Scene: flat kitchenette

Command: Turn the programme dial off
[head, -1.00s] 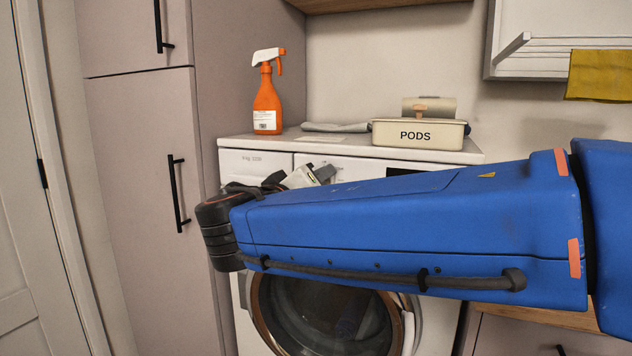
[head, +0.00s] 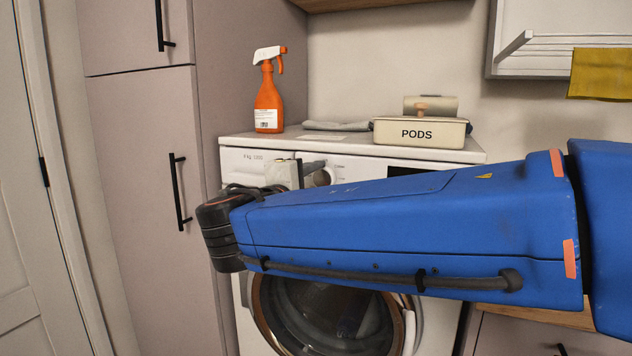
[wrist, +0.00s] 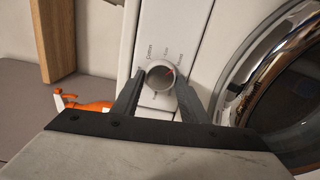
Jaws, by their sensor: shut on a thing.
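The programme dial (wrist: 158,76) is a round pale knob on the white front panel of the washing machine (head: 245,166). Small labels ring it, too small to read surely.
An orange spray bottle (head: 268,97), a grey folded cloth (head: 335,126) and a cream PODS box (head: 420,133) stand on the machine top. The round glass door (head: 325,318) is below the panel. A tall cabinet (head: 140,160) stands close on the left.

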